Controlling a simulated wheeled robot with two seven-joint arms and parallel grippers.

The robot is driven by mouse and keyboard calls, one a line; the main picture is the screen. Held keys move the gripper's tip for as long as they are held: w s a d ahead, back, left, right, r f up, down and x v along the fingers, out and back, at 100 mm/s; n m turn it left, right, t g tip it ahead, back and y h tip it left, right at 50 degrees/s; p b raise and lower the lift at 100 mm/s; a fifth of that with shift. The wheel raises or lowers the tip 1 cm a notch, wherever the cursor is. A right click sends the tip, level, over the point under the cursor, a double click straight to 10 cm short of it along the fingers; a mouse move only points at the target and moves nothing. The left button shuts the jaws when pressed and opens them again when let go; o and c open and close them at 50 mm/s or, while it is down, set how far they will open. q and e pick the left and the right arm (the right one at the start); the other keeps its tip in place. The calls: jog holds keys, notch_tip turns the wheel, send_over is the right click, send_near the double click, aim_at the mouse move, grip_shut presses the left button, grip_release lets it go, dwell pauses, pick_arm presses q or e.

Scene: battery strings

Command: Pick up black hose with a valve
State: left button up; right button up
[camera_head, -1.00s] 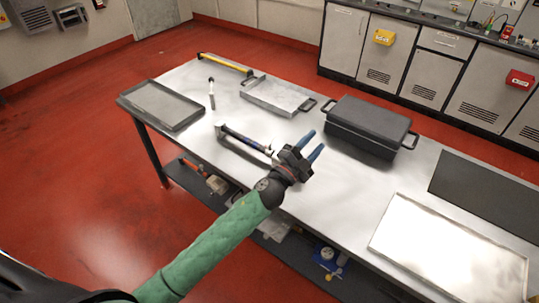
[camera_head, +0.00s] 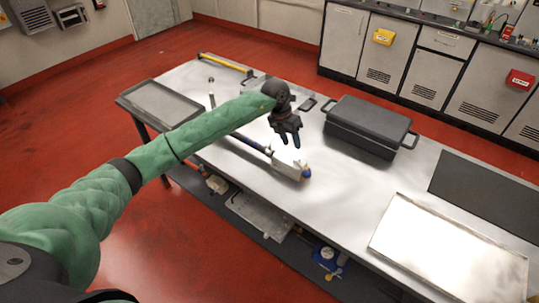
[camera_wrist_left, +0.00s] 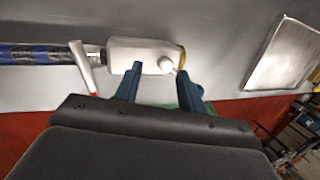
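The black hose (camera_head: 250,143) lies on the metal table, partly hidden behind my left arm in the head view. Its pale valve body (camera_head: 287,162) with a blue end (camera_head: 306,173) lies toward the front edge. In the left wrist view the hose (camera_wrist_left: 35,54) has blue bands, and the valve body (camera_wrist_left: 130,50) has a lever, a white knob and a brass-coloured ring. My left gripper (camera_head: 290,141) points down near the valve. Its fingers (camera_wrist_left: 160,71) are apart with nothing clamped between them; the tips overlap the valve's lower edge in the picture. My right gripper is not in view.
A black case (camera_head: 368,127) stands to the right of the gripper. A dark tray (camera_head: 128,103) lies at the left end, and a pale tray (camera_head: 440,250) at the right. A yellow-and-black bar (camera_head: 225,62) lies at the back. The table middle right of the valve is clear.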

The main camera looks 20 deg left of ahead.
aim_at(270, 141)
pick_arm(q)
jog(key=a+y, duration=0.1)
jog(key=a, duration=0.1)
jog(key=w+a+r+y, duration=0.1)
jog(key=a, duration=0.2)
jog(key=w+a+r+y, duration=0.1)
jog(key=a, duration=0.1)
jog(key=shift+w+a+n, duration=0.1)
jog(key=shift+a+n, duration=0.1)
jog(key=shift+n, duration=0.1)
jog(key=shift+a+f, duration=0.1)
jog(key=shift+a, duration=0.1)
jog(key=shift+f+p, duration=0.55)
jog(key=shift+f, duration=0.55)
jog(key=shift+f+p, duration=0.25)
jog(key=shift+p, duration=0.25)
notch_tip(270, 141, down, 4)
jog(key=p, duration=0.2)
jog(key=shift+r+p, duration=0.2)
jog(key=shift+p, duration=0.2)
jog(key=shift+a+f, duration=0.1)
jog(key=shift+f, duration=0.45)
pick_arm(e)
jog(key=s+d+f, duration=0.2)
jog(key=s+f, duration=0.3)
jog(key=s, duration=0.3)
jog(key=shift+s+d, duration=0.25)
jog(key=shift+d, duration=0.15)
pick_arm(q)
grip_shut()
